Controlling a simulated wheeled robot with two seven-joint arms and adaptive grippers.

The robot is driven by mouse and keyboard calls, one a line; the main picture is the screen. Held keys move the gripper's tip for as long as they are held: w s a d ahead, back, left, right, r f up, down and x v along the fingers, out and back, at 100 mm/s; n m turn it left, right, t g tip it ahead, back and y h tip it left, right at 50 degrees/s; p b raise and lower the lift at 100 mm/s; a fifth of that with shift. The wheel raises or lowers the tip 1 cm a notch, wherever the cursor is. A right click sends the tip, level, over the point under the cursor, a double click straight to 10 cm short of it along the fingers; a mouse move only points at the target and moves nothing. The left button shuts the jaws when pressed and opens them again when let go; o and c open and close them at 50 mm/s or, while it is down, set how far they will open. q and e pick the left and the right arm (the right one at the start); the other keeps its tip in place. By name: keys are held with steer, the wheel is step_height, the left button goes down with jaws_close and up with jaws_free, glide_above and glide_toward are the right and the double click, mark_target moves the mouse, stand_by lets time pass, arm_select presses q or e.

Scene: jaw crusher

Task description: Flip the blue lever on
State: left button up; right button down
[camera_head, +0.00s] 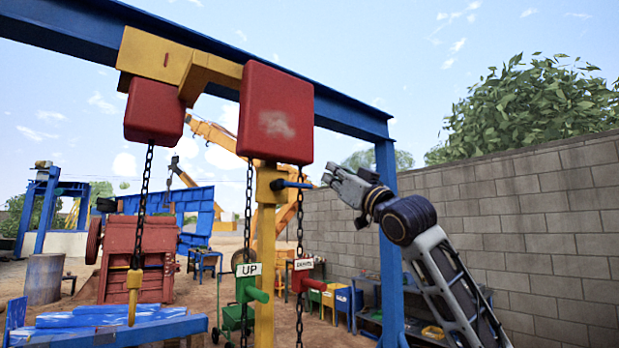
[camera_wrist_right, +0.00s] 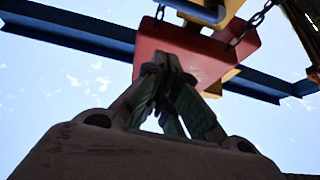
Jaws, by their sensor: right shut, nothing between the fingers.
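The blue lever (camera_head: 293,184) sticks out to the right from the upper part of a yellow post (camera_head: 265,225), just below a red hoist block (camera_head: 276,115). It is roughly horizontal. My right gripper (camera_head: 327,178) is shut and empty, just to the right of the lever's free end, with a small gap in the head view. In the right wrist view its fingers (camera_wrist_right: 163,58) come together in front of the red block (camera_wrist_right: 195,50). A blue-grey bar, probably the lever (camera_wrist_right: 195,12), shows at the top edge there. My left gripper is not in view.
Chains hang beside the post, one (camera_head: 300,235) close below my gripper. A green UP handle (camera_head: 250,290) and a red handle (camera_head: 303,278) sit lower down. A blue upright (camera_head: 388,240) stands behind my right arm, before a grey block wall (camera_head: 520,215).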

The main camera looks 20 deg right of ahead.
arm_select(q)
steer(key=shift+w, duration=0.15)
arm_select(e)
steer(key=shift+d, duration=0.1)
step_height(320, 180, up, 5)
steer(key=p, duration=0.3)
glide_above(293, 186)
steer(key=s+d, duration=0.2)
steer(key=d, duration=0.3)
steer(key=shift+a, duration=0.15)
steer(key=shift+w+f, duration=0.15)
steer(key=shift+f, duration=0.05)
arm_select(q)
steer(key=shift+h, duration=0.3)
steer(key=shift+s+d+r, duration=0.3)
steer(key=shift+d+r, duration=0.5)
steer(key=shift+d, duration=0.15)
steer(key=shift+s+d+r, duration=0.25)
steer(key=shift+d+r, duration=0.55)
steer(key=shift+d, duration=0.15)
arm_select(e)
steer(key=shift+w+a+f, duration=0.1)
steer(key=shift+w+f, duration=0.05)
steer(key=shift+f, duration=0.75)
steer(key=shift+w+a+f, duration=0.1)
steer(key=shift+w+f, duration=0.05)
steer(key=shift+f, duration=0.7)
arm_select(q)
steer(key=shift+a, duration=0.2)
